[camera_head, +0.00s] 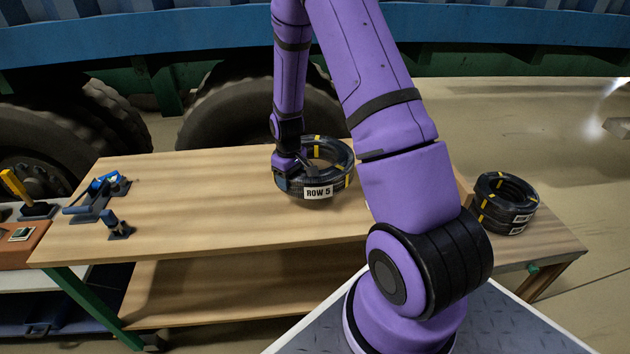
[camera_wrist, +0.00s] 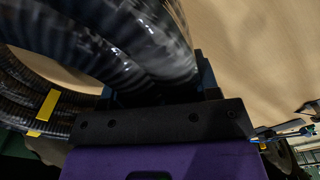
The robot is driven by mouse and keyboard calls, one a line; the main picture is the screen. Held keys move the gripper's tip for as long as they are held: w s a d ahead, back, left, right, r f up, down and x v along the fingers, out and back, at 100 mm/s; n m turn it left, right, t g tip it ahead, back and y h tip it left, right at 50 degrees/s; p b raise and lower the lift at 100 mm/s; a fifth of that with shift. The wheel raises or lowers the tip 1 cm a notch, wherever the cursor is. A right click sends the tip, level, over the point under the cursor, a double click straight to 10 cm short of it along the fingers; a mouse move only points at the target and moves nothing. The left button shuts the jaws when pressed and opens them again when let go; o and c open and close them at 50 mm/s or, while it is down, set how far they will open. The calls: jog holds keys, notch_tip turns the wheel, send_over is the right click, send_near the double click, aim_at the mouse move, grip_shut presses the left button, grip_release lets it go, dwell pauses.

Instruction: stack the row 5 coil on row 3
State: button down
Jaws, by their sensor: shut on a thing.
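The row 5 coil (camera_head: 343,178) is a black hose ring with yellow bands and a white "ROW 5" label, at the right part of the wooden table in the head view. My gripper (camera_head: 290,172) is at its left side, shut on the hose. In the wrist view, black hose (camera_wrist: 110,40) fills the upper left, right at the jaws; the fingertips are mostly hidden. I cannot tell whether the coil touches the tabletop. Two stacked black coils (camera_head: 505,203) lie on a lower surface at the right; their small labels are unreadable, so I cannot tell which is row 3.
The wooden table (camera_head: 190,205) is clear left of the coil. Blue and black tools (camera_head: 98,197) lie at its left end. The lower right table (camera_head: 548,246) has bare wood in front of the stacked coils. Large tyres (camera_head: 250,105) stand behind the table.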

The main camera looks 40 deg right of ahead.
jog(key=shift+r, duration=1.05)
